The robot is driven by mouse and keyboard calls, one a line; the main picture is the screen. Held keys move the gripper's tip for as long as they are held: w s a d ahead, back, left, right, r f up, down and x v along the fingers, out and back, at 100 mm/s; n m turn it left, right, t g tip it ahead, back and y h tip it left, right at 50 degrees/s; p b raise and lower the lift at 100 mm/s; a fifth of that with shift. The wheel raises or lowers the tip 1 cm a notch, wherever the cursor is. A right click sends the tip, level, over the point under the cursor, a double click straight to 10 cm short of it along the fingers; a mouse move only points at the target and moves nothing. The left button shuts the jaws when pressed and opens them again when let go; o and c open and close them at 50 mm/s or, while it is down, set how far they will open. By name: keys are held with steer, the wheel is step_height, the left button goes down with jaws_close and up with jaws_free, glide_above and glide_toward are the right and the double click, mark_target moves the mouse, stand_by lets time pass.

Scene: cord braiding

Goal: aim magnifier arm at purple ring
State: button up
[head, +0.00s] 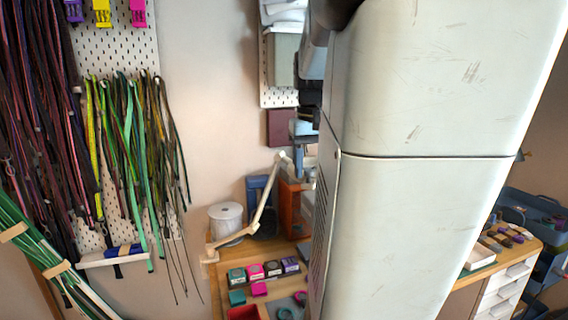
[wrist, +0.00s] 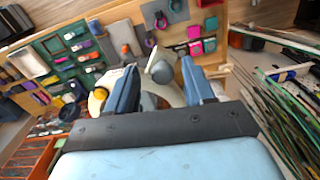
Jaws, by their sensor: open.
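The magnifier arm (head: 262,212) is a cream jointed arm at the left edge of the bench in the head view; its far end is partly hidden behind my column. My gripper (wrist: 157,86) shows in the wrist view with two blue fingers apart, above the bench. A cream curved part with a round grey-white end (wrist: 161,70) shows beyond and between the fingers; I cannot tell whether it is the magnifier arm or whether they touch. A small dark purple ring (wrist: 150,43) lies on a grey pad beyond it. My gripper is not visible in the head view.
The wooden bench (head: 217,284) carries a white spool (head: 226,220) and several small coloured boxes (head: 272,268). Cords hang on a pegboard (head: 118,60) at left. In the wrist view, a green tray (wrist: 64,62) is at left and cords (wrist: 285,110) are at right.

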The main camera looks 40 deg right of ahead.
steer(key=shift+r, duration=0.1)
step_height(320, 180, up, 14)
steer(key=shift+f, duration=0.25)
stand_by(0.5)
